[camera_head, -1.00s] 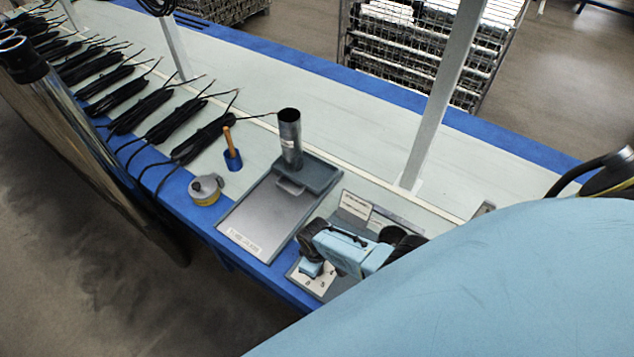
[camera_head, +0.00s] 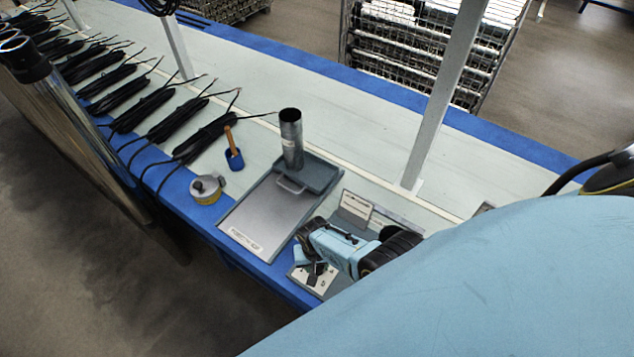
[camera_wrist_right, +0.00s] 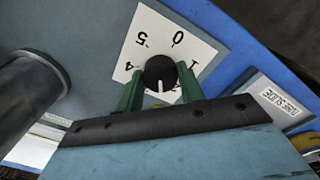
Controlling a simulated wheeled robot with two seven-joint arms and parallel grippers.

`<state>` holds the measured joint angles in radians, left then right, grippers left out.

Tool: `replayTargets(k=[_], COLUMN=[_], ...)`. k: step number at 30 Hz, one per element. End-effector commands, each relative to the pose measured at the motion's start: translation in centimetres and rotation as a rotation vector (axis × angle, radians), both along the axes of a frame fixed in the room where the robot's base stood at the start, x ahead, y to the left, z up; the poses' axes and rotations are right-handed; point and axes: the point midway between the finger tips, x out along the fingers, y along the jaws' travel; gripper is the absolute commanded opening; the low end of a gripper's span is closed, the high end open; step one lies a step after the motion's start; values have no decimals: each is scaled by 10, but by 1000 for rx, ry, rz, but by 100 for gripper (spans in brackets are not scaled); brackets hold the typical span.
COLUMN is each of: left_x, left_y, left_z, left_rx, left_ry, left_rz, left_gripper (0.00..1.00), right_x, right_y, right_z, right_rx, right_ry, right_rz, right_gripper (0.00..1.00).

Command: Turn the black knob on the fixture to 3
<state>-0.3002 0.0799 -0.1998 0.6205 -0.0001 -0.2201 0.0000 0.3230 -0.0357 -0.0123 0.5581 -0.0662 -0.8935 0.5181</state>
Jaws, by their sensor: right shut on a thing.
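The black knob (camera_wrist_right: 160,72) sits on a white dial plate (camera_wrist_right: 150,40) of the fixture. In the right wrist view, 5, 0, 1 and 4 show around it. The other numbers are hidden behind my gripper. The knob's white pointer line faces the gripper palm, on the side away from 5 and 0. My right gripper (camera_wrist_right: 160,84) is shut on the knob, one green finger on each side. In the head view, my right gripper (camera_head: 317,270) is over the white dial plate (camera_head: 325,283), and the knob cannot be made out there. My left gripper is not in view.
A grey tray (camera_head: 253,217) with an upright metal tube (camera_head: 290,138) stands left of the fixture. Several black cable bundles (camera_head: 205,137) line the bench. A post (camera_head: 437,110) rises behind.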

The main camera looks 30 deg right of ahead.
Motion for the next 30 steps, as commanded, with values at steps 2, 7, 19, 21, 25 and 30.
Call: replayTargets(k=[2,7,19,21,25,30], left_x=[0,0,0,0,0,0], left_y=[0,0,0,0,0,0], left_z=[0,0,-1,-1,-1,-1], left_rx=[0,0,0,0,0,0], left_ry=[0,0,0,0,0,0], left_rz=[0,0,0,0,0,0], left_gripper=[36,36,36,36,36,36], right_x=[-1,-1,0,0,0,0], right_y=[1,1,1,1,1,1], right_z=[-1,-1,-1,-1,-1,-1], right_rx=[2,1,1,0,0,-1], right_ry=[2,2,3,3,3,3], right_rz=[-73,-225,-487,-513,-547,-566], right_gripper=[15,15,15,15,15,15])
